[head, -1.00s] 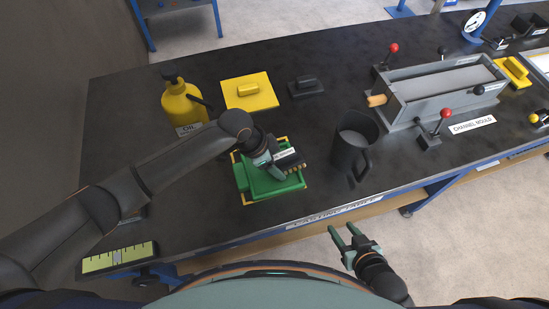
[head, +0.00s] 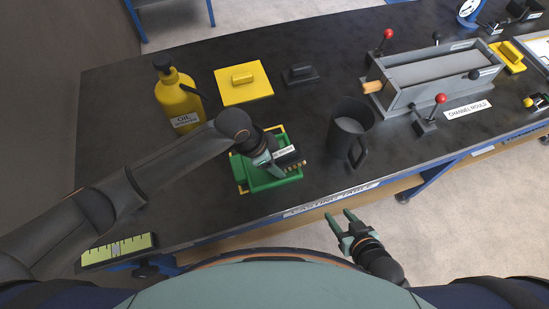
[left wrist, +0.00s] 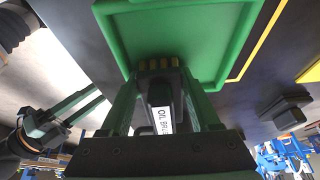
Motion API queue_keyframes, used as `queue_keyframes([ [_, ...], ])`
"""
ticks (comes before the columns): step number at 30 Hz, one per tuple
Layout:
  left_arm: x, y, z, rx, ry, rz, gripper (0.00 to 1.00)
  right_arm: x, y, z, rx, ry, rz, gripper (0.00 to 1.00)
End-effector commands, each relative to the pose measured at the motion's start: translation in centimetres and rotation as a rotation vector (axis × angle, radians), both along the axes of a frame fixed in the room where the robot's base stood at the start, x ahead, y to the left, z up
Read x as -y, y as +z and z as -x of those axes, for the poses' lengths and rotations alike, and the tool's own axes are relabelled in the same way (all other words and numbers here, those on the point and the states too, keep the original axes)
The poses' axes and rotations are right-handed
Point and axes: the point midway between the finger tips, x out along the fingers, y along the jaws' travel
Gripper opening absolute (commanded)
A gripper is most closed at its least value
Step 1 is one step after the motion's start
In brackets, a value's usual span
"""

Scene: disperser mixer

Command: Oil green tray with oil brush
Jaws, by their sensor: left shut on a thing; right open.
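The green tray (head: 249,178) lies on the dark table near its front edge, inside yellow corner marks. It fills the top of the left wrist view (left wrist: 180,35). My left gripper (head: 277,162) is over the tray, shut on the black oil brush (head: 286,156). In the left wrist view the brush's label (left wrist: 161,112) shows between the fingers. Its tan bristle end (left wrist: 158,63) is at the tray; I cannot tell whether it touches. My right gripper (head: 343,221) is open and empty in front of the table edge.
A yellow oil bottle (head: 178,98) stands behind left. A yellow plate with handle (head: 243,92) and a small black block (head: 300,75) lie behind the tray. A dark mug (head: 350,128) stands right of it, before the grey channel mould (head: 436,86).

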Motion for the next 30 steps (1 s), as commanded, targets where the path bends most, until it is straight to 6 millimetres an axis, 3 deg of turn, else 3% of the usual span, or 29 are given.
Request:
queue_keyframes([
  [30,-1.2,-0.1,-3.7,0.001,0.002,-0.002,0.0,0.0,-0.5,0.0,0.0,0.0,0.0,0.5],
])
